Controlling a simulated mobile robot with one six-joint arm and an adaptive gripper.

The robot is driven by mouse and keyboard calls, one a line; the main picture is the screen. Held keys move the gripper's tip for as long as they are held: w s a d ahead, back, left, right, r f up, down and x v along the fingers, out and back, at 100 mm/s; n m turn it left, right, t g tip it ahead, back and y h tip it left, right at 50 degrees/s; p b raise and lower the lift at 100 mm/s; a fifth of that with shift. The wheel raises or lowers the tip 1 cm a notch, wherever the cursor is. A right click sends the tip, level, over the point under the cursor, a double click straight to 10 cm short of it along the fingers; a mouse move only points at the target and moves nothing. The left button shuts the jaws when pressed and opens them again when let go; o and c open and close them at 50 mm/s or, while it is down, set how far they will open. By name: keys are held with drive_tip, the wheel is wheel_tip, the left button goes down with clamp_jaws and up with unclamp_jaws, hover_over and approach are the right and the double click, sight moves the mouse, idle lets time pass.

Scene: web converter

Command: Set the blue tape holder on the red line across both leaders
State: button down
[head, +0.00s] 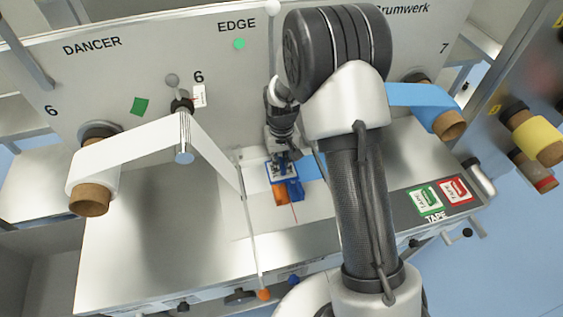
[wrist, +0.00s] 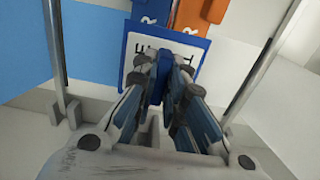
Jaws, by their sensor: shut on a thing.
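My gripper (head: 283,158) is over the splice table, its fingers shut on the upright blue fin of the blue tape holder (head: 270,170). In the wrist view the fingers (wrist: 165,70) close around this fin, and the holder's blue plate (wrist: 197,48) with a white label lies behind them. The blue leader (head: 313,168) lies right of the holder in the head view; it also shows in the wrist view (wrist: 90,45). The white leader (head: 225,160) comes from the left. A short stretch of red line (head: 294,212) shows in front of the holder. I cannot tell whether the holder touches the table.
An orange block (head: 280,194) and a blue block (head: 296,190) adjoin the holder's near edge. Thin rods (wrist: 55,50) flank the gripper. Green (head: 425,199) and red (head: 455,190) tape labels sit at right. The table's left part is clear.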

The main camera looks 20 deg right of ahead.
drive_tip(key=shift+f+b, duration=0.4)
drive_tip(key=shift+f, duration=0.15)
drive_tip(key=c, duration=1.6)
unclamp_jaws()
drive_tip(key=shift+o, duration=0.2)
wheel_tip(320, 180, up, 12)
drive_tip(key=s+r+t, duration=0.2)
drive_tip(key=s+r, duration=1)
drive_tip(key=r, duration=0.1)
drive_tip(key=s+r+t, duration=0.2)
drive_tip(key=s, duration=1.4)
drive_tip(key=shift+r+t, duration=0.3)
